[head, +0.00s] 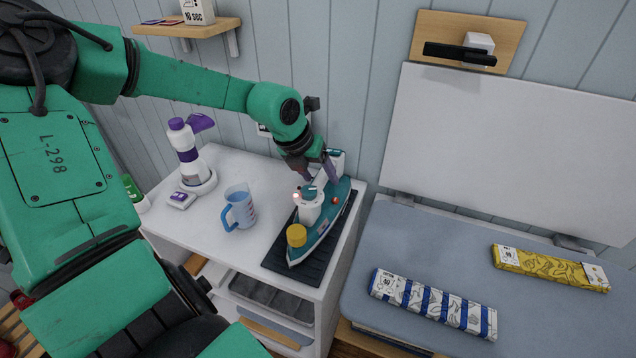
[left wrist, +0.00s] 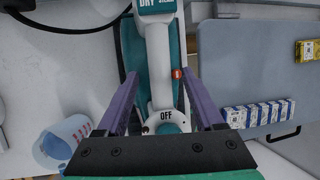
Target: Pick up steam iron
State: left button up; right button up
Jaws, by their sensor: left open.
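The steam iron (head: 316,222), teal and white with a yellow cap, lies on a dark ribbed mat (head: 283,263) at the right end of the white cabinet top. My left gripper (head: 318,175) is above the rear part of the iron. In the left wrist view, the purple fingers of the left gripper (left wrist: 160,100) are spread apart, one on each side of the iron's white handle (left wrist: 158,60). An "OFF" label shows between them. I cannot tell whether the fingers touch the iron. My right gripper is not in view.
A blue measuring jug (head: 239,207) stands left of the iron, with a white and purple steamer (head: 191,160) behind it. Right of the cabinet, a blue-grey padded board (head: 430,265) bears a blue-striped packet (head: 433,305) and a yellow packet (head: 551,268).

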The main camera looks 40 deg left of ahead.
pick_arm(q)
jog(key=shift+x, duration=1.1)
jog(key=shift+r, duration=0.1)
grip_shut()
jog(key=shift+w+r, duration=0.1)
